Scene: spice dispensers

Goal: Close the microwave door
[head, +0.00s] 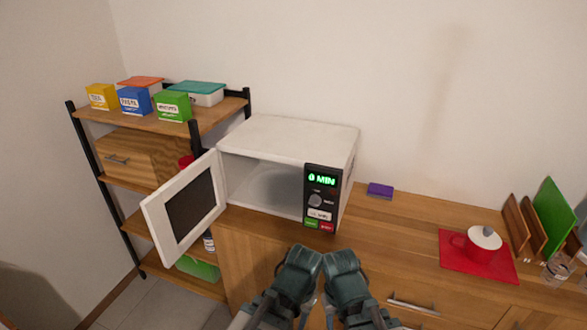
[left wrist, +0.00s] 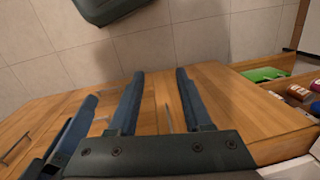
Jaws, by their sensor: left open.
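The white microwave (head: 290,136) stands on the wooden cabinet, with its cavity exposed. Its door (head: 190,205), white with a dark window, is swung wide open to the left and stands out past the cabinet's front. The control panel (head: 320,200) on the right reads "0 MIN". My left arm and right arm are side by side at the bottom centre of the head view, below and right of the door and apart from it. My left gripper (left wrist: 158,98) is open and empty in the left wrist view. My right gripper's fingers are not clear in the head view.
A shelf rack (head: 190,125) with colored boxes stands left of the microwave, behind the door. A purple block (head: 380,190), a red mat (head: 450,262) with a red lidded pot (head: 478,248), and a green board (head: 550,215) are on the counter to the right.

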